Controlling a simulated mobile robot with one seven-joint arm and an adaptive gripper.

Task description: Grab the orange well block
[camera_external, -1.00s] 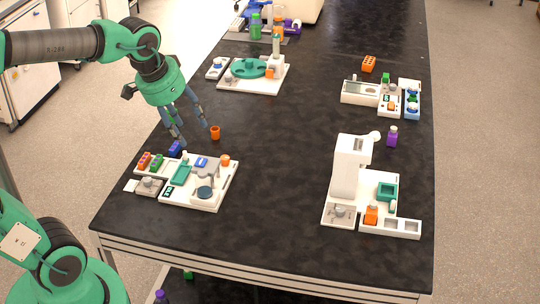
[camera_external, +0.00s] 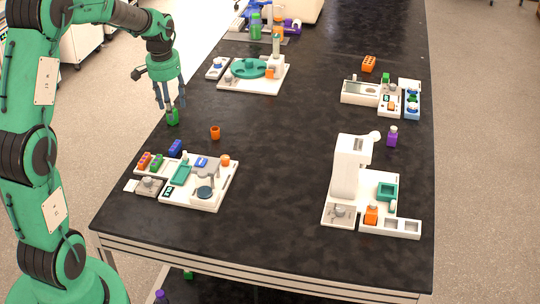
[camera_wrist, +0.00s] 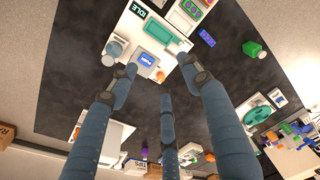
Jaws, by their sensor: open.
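An orange block with wells in its top (camera_external: 369,64) lies on the black table at the back right in the external view, far from my gripper. A smaller orange block (camera_external: 144,160) sits in a white rack at the front left, beside a green one (camera_external: 157,162). I cannot tell for certain which is meant. My gripper (camera_external: 170,106) is open and points down over the table's left edge, just above or beside a green bottle (camera_external: 172,117). In the wrist view its fingers (camera_wrist: 160,82) are spread, with nothing visibly held.
A blue block (camera_external: 175,147) and an orange cup (camera_external: 215,132) stand near the front left station (camera_external: 212,200). A white machine (camera_external: 349,165) rises at the front right. A purple bottle (camera_external: 392,137) stands behind it. The table's middle is clear.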

